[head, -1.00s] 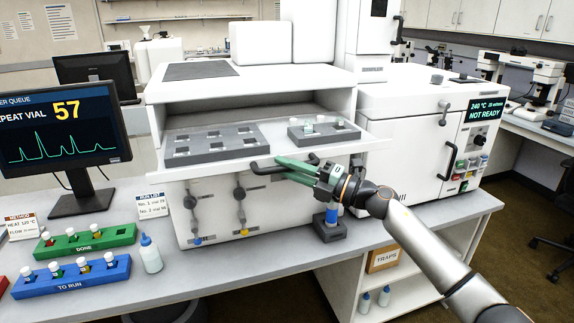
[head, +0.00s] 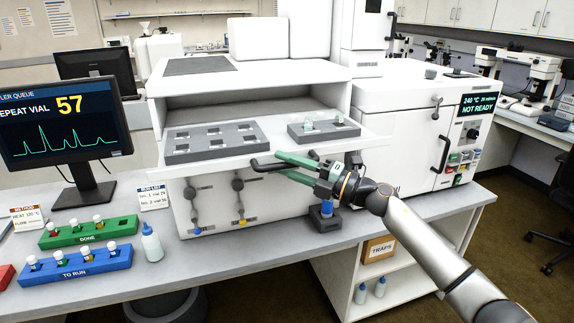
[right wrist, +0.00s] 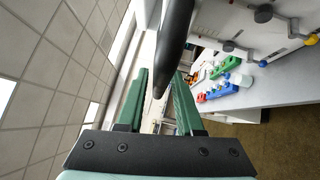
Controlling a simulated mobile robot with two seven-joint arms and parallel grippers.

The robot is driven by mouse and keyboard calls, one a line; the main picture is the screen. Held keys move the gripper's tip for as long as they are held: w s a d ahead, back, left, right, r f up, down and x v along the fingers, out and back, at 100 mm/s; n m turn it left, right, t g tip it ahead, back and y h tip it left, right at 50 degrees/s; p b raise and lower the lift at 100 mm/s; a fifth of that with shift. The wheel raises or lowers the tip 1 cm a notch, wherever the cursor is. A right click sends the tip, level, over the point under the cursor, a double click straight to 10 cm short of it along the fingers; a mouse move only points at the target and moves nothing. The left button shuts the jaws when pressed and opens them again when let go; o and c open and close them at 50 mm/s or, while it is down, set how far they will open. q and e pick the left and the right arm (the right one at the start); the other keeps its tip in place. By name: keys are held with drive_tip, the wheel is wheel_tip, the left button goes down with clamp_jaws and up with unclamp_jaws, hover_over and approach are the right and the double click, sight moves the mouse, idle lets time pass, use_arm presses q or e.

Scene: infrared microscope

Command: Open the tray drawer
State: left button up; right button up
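The tray drawer (head: 215,165) is a white shelf standing pulled out from the white instrument's front in the head view. Grey vial trays sit on it, a larger one (head: 250,150) at left and a smaller one (head: 345,132) at right. A dark bar handle (head: 262,165) runs along its front edge. My right gripper (head: 282,164) is at the handle, its green fingers apart. In the right wrist view, the dark handle (right wrist: 176,45) shows near and between the spread fingertips, partly beyond them; I see no grip on it. My left gripper is not in view.
Below the drawer are valve knobs (head: 238,185) and a dark block with a blue-topped item (head: 322,215). A green rack (head: 125,224), a blue rack (head: 60,280) and a bottle (head: 151,244) stand on the bench at left. A white oven (head: 400,120) stands at right.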

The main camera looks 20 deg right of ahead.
drive_tip(key=shift+o, duration=0.9)
drive_tip(key=b+v, duration=0.3)
drive_tip(key=v, duration=0.9)
drive_tip(key=shift+s+d, duration=0.15)
drive_tip(key=shift+d, duration=0.05)
